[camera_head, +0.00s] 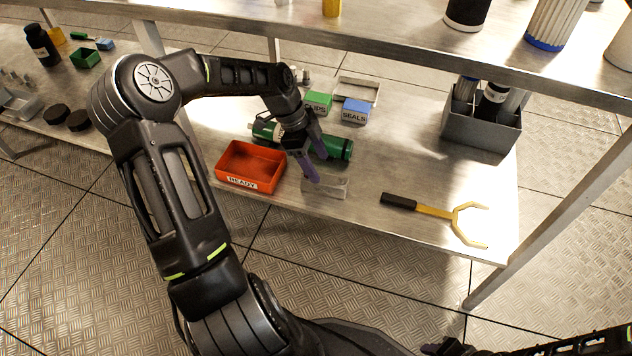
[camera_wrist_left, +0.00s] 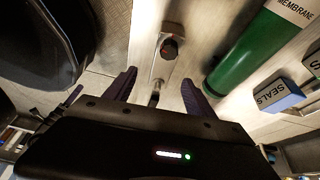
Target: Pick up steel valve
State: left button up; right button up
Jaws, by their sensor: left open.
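My left gripper (camera_head: 319,168) is open above the front of the lower shelf, its purple fingers pointing down. In the left wrist view its two fingertips (camera_wrist_left: 158,82) stand apart, either side of a small metal piece. This piece looks like the steel valve (camera_wrist_left: 160,72), with a dark round end (camera_wrist_left: 169,48), in or on a pale metal holder (camera_wrist_left: 146,38). The holder also shows in the head view (camera_head: 338,190), just below the fingers; the valve cannot be made out clearly there. I see no contact between fingers and valve. My right gripper does not show.
A green membrane cylinder (camera_head: 338,148) lies behind the gripper, with a blue SEALS box (camera_head: 355,112) farther back. A yellow wrench (camera_head: 436,211) lies right. The upper shelf (camera_head: 420,50) overhangs the back.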

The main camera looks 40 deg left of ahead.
aim_at(324, 178)
pick_arm(q)
jog(key=shift+a, duration=0.35)
jog(key=shift+d, duration=0.1)
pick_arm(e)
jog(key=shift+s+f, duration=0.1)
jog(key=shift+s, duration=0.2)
pick_arm(q)
jog(key=shift+b+x, duration=0.5)
jog(key=shift+x, duration=0.85)
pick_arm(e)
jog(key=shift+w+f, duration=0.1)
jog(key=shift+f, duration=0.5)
pick_arm(q)
jog(key=b+x, duration=0.3)
jog(key=x, duration=0.2)
jog(key=shift+w+f, duration=0.1)
jog(key=shift+f, duration=0.05)
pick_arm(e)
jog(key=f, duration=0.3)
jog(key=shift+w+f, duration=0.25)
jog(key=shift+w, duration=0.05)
